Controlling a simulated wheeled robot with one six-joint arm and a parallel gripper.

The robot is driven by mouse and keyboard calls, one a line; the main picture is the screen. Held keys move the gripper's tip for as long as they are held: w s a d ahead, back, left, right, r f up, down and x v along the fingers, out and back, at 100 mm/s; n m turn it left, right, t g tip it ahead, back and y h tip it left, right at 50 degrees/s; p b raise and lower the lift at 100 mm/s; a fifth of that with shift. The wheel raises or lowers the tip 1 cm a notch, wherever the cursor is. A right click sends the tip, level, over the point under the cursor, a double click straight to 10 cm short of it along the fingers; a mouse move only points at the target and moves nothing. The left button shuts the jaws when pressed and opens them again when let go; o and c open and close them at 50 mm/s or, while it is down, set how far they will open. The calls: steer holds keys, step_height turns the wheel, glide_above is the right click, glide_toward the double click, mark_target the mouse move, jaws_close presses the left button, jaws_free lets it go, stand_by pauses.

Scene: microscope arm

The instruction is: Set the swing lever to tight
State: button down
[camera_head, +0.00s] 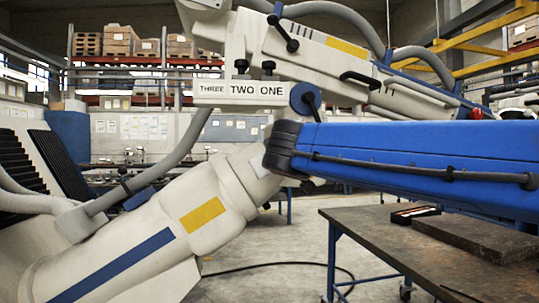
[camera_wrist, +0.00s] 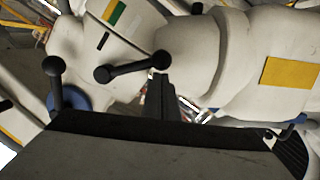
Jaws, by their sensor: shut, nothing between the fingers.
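The microscope arm (camera_head: 205,190) is a large off-white jointed structure. A black lever (camera_head: 312,103) with a ball end stands on a blue disc at its joint; a ball-ended lever on a blue disc (camera_wrist: 55,85) shows at the left of the wrist view. A second black lever (camera_wrist: 132,68), with a ball at each end, lies across the white housing. I cannot tell which is the swing lever, and no tight mark is readable. My gripper (camera_wrist: 159,88) is shut and empty, its dark fingertips just below the second lever; I cannot tell whether they touch. My blue arm hides it in the head view.
Another ball-ended lever (camera_head: 283,33) and a dark handle (camera_head: 360,80) sit higher on the microscope arm. Grey hoses (camera_head: 150,180) run alongside. A dark-topped workbench (camera_head: 460,240) stands at lower right. Some floor (camera_head: 265,245) is open, with a cable on it.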

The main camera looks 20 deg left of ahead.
steer(key=shift+w+d+f+n, duration=0.1)
steer(key=shift+d+f+n, duration=0.05)
steer(key=shift+f+n, duration=0.15)
stand_by(0.5)
